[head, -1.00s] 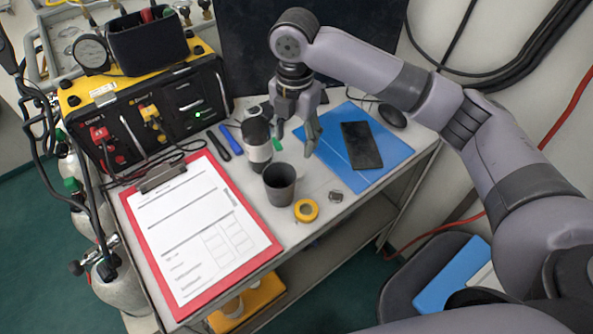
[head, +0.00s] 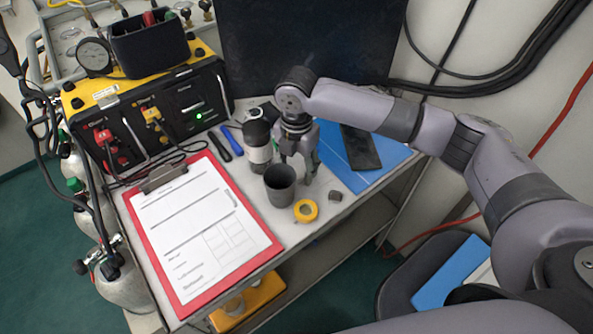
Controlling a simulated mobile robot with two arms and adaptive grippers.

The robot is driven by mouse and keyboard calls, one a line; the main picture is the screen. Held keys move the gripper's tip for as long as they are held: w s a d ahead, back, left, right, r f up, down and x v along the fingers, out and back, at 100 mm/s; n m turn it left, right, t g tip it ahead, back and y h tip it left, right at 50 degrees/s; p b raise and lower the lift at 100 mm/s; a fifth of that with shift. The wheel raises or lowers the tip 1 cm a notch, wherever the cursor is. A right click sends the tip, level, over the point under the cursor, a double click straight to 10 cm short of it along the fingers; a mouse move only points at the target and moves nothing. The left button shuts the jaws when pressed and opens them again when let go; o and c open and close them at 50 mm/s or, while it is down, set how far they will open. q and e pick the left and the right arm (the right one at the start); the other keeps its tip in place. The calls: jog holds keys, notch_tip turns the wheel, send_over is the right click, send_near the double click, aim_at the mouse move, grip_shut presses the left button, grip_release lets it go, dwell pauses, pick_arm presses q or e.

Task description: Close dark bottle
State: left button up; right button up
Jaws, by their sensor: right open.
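The dark bottle (head: 258,152), with a pale band around it, stands upright on the table behind the dark cup. Its top shows a grey rim; whether it is open is too small to tell. A small dark grey round piece (head: 335,196), perhaps a cap, lies on the table to the right of the yellow tape roll. My right gripper (head: 299,171) points down, open and empty, to the right of the bottle and just behind the cup. It is apart from the small round piece. My left gripper is out of view.
The dark cup (head: 280,185) and yellow tape roll (head: 306,210) stand close to the gripper. A red clipboard (head: 272,251) covers the table's left. A blue mat (head: 372,180) with a dark phone lies right. A black-and-yellow panel (head: 180,110) and dark monitor (head: 300,45) stand behind.

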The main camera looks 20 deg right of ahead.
jog(key=shift+f, duration=0.65)
jog(key=shift+c, duration=0.3)
jog(key=c, duration=0.7)
